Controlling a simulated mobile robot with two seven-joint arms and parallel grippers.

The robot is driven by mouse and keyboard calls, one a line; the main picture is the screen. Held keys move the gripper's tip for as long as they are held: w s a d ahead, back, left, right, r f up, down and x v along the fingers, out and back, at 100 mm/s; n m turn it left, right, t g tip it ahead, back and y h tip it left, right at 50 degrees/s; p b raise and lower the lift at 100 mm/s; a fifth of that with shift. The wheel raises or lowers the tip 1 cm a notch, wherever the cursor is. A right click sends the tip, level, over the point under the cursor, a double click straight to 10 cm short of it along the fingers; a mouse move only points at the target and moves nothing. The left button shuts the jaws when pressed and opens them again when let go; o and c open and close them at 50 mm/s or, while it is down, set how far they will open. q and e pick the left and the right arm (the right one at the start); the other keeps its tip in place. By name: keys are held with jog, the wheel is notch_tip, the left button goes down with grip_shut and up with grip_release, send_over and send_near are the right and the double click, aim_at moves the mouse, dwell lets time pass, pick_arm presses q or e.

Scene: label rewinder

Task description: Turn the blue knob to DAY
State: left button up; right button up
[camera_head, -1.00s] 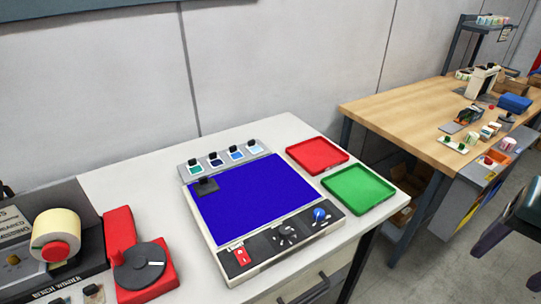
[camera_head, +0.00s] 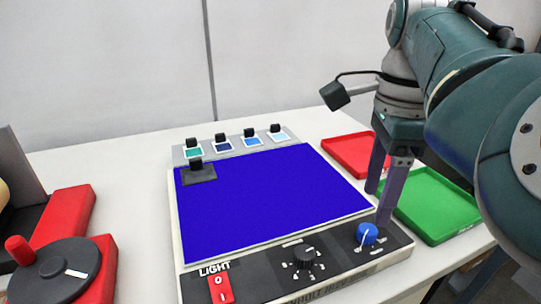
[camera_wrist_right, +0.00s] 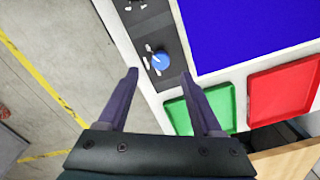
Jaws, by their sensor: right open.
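The blue knob (camera_head: 367,233) sits at the right end of the black control strip on the light panel's front edge. It has a white pointer line; the small marks around it are too small to read. My right gripper (camera_head: 378,207) is open and points down just above and beside the knob, with one finger close behind it. In the right wrist view the knob (camera_wrist_right: 161,61) shows beyond the fingertips, in line with the gap between the fingers (camera_wrist_right: 159,75). Nothing is between the fingers. My left gripper is out of view.
A black dial (camera_head: 308,258) and a red light switch (camera_head: 221,289) share the strip. The blue-lit panel (camera_head: 265,200) lies behind. A green tray (camera_head: 432,205) and a red tray (camera_head: 350,150) stand at the right, near my arm. A red winder (camera_head: 70,265) stands left.

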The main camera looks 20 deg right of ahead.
aim_at(368, 230)
notch_tip(368, 230, down, 6)
jog(key=shift+f+b, duration=0.2)
jog(key=shift+b, duration=0.2)
grip_shut()
dwell(0.3)
